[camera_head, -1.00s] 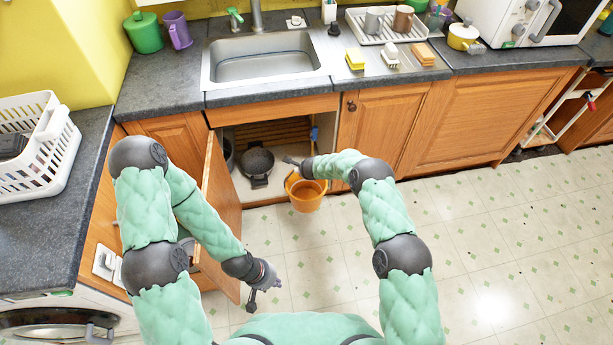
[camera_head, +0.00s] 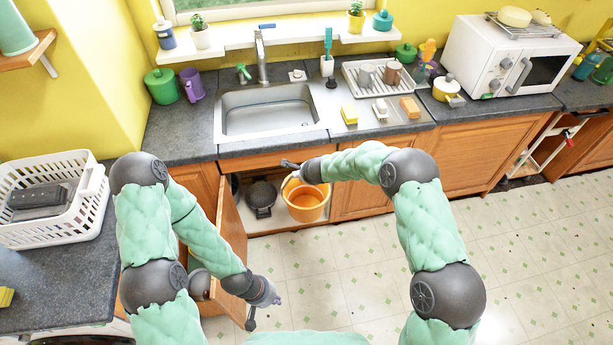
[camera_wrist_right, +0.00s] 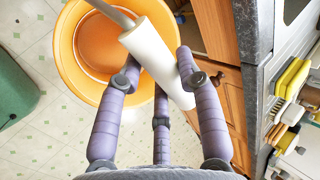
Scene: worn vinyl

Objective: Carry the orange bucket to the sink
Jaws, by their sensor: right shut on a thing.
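The orange bucket (camera_head: 306,206) hangs upright in front of the open under-sink cupboard, below the counter edge; it looks empty. My right gripper (camera_head: 289,168) is at its upper left rim. In the right wrist view, the right gripper's fingers (camera_wrist_right: 155,82) close around the white grip of the bucket's handle, with the orange bucket (camera_wrist_right: 98,50) beyond. The metal sink (camera_head: 268,120) is set in the counter above the bucket, and its basin looks empty. My left gripper (camera_head: 272,298) is low beside the open cupboard door; its fingers are too small to read.
The cupboard door (camera_head: 232,230) stands open on the left. A dark pan (camera_head: 261,196) sits inside the cupboard. A tap (camera_head: 261,55) rises behind the sink. A yellow sponge (camera_head: 349,114) and a drying rack (camera_head: 385,98) are right of it. The floor in front is clear.

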